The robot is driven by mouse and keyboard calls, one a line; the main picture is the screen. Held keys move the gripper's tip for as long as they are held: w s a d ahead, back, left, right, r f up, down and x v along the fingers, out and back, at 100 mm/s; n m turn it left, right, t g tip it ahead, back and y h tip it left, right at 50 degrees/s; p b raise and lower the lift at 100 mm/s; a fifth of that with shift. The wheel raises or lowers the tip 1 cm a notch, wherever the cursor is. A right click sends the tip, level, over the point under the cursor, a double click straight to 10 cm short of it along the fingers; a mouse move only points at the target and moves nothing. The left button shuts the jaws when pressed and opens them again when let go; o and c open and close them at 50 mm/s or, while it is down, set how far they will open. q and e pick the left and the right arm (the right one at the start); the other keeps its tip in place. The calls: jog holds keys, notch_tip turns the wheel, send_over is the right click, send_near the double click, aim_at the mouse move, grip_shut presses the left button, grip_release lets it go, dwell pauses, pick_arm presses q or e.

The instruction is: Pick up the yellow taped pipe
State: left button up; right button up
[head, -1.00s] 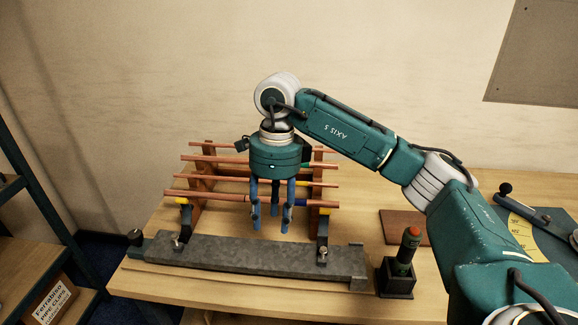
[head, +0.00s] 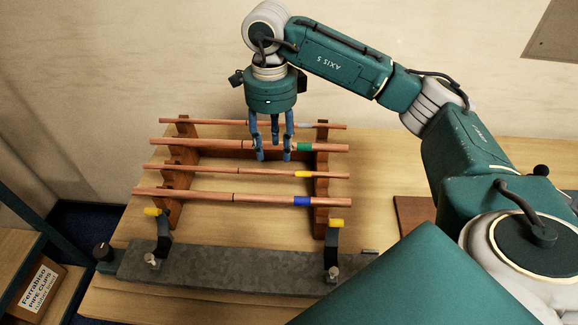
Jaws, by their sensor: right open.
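The yellow taped pipe (head: 210,170) is a copper pipe with a yellow band near its right end. It lies across the wooden rack, third from the back, between the green-banded pipe (head: 200,144) and the blue-banded pipe (head: 200,195). My right gripper (head: 273,157) points down with its blue fingers spread and empty. Its fingertips appear just behind the yellow taped pipe, in front of the green-banded pipe. I cannot tell their exact height above the pipes. My left gripper is not in view.
The wooden rack (head: 321,190) also holds a back pipe (head: 220,123) with a pale band. A grey metal bar (head: 230,268) with two upright yellow-tipped brackets lies in front. A brown board (head: 412,215) is at right. A shelf with a labelled box (head: 38,290) stands at left.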

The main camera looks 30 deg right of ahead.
aim_at(277, 173)
notch_tip(277, 173, down, 3)
jog(key=shift+d+f+p, duration=0.1)
jog(key=shift+p, duration=0.65)
notch_tip(277, 173, down, 4)
jog(key=shift+d+r+p, duration=0.1)
jog(key=shift+r+p, duration=0.05)
jog(key=shift+p, duration=1)
jog(key=shift+f, duration=0.45)
grip_shut()
